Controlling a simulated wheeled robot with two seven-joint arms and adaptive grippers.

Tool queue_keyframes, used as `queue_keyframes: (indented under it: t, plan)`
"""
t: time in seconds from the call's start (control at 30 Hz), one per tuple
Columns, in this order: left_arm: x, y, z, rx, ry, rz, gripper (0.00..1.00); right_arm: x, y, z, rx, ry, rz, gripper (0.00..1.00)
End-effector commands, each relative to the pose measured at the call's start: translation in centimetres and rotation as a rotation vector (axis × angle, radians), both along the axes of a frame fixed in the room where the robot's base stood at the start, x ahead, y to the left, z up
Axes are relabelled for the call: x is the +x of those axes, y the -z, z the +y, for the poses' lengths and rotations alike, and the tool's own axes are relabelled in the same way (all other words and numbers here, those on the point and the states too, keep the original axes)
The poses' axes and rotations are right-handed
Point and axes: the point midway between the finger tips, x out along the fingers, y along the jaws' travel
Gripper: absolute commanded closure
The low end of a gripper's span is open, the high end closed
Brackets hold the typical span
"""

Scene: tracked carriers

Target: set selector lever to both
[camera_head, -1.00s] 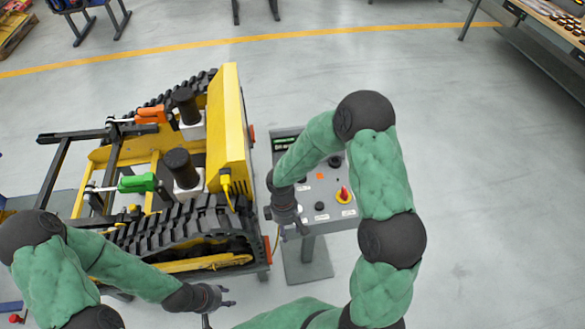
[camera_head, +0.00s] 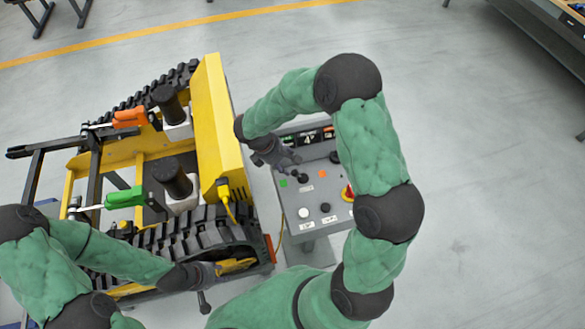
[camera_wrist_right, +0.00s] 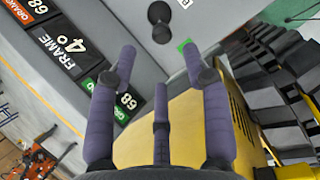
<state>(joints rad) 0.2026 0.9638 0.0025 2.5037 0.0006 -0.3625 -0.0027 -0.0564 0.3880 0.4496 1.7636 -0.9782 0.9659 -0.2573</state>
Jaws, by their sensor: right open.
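The selector lever (camera_head: 297,173) is a small dark lever on the grey control panel (camera_head: 325,210), between a green mark (camera_head: 283,184) and an orange mark (camera_head: 322,174). A white label (camera_head: 306,188) sits between the marks; its text is too small to read. My right gripper (camera_head: 284,161) is open just above the lever. In the right wrist view the lever's black knob (camera_wrist_right: 161,22) shows beyond the open fingers (camera_wrist_right: 166,62), apart from them, with the green mark (camera_wrist_right: 185,46) beside it. The lever's exact setting is unclear. My left gripper (camera_head: 211,283) is low by the carrier; its fingers are unclear.
The yellow tracked carrier (camera_head: 215,125) stands left of the panel, with an orange handle (camera_head: 130,118) and a green handle (camera_head: 125,198). A red and yellow button (camera_head: 347,193) is on the panel. Number plates (camera_wrist_right: 72,48) line its far edge.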

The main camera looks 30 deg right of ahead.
Motion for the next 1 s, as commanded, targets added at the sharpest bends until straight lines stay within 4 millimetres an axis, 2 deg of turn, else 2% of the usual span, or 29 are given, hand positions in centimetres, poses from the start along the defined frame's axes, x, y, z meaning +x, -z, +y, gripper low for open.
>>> queue_keyframes:
  t: [0.2, 0.43, 0.63, 0.93, 1.0]
  plan:
    - [0.0, 0.3, 0.0, 0.000, 0.000, 0.000, 0.60, -0.5, 3.8, -1.6, 0.001, 0.003, 0.005, 0.51]
    - [0.0, 0.4, 0.0, 0.000, 0.000, 0.000, 0.60, -0.6, 6.9, -2.9, 0.001, 0.002, 0.004, 0.51]
    - [0.0, 0.5, 0.0, 0.000, 0.000, -0.001, 0.60, -0.6, 8.0, -3.4, 0.001, 0.002, 0.002, 0.51]
    - [0.0, 0.5, 0.0, 0.000, 0.000, -0.001, 0.60, -0.6, 8.1, -3.4, 0.002, 0.002, 0.001, 0.51]
    - [0.0, 0.5, 0.0, 0.000, 0.000, -0.001, 0.60, -0.6, 8.1, -3.4, 0.002, 0.002, 0.001, 0.71]
